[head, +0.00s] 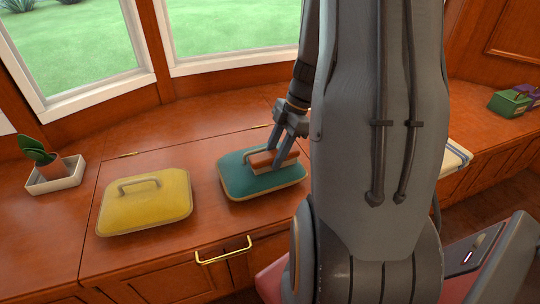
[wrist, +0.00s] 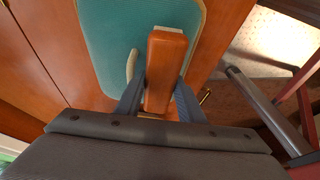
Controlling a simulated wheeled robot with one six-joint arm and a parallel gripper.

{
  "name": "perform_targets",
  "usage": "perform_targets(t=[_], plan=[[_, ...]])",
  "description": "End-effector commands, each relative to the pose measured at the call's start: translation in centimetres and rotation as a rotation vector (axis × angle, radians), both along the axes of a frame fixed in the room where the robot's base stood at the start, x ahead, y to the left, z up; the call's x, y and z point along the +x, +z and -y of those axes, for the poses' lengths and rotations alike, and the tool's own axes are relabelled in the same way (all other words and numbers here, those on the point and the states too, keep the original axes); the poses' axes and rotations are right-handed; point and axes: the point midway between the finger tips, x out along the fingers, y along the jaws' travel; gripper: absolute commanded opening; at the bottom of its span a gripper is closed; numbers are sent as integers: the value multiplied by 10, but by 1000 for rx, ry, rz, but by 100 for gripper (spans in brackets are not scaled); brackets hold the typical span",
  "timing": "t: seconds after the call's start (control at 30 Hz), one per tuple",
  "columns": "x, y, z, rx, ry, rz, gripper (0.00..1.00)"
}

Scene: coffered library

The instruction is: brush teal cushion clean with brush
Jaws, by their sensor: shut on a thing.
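The teal cushion (head: 246,184) lies flat on the wooden window seat, with a light piped edge and a pale handle loop on top. It fills the upper middle of the wrist view (wrist: 112,45). My gripper (head: 287,138) is over the cushion's far right part. In the wrist view my gripper (wrist: 160,98) is shut on the brush (wrist: 166,60), a block of orange-brown wood. The brush is over the cushion; its bristles are hidden, so I cannot tell whether it touches. The brush also shows in the head view (head: 262,160).
A yellow cushion (head: 150,212) with a handle lies to the left. A potted plant (head: 50,168) in a white tray stands at the far left. A brass drawer handle (head: 222,256) is on the seat front. Green and purple boxes (head: 510,102) and a striped cloth (head: 455,156) are at right.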

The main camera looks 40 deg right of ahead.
Motion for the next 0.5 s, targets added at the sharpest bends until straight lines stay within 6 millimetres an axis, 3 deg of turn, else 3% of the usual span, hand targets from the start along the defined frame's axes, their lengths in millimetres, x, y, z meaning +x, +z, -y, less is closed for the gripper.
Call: perform_targets(t=[0.5], plan=[[4, 0, -17, -1, 3, 0, 17]])
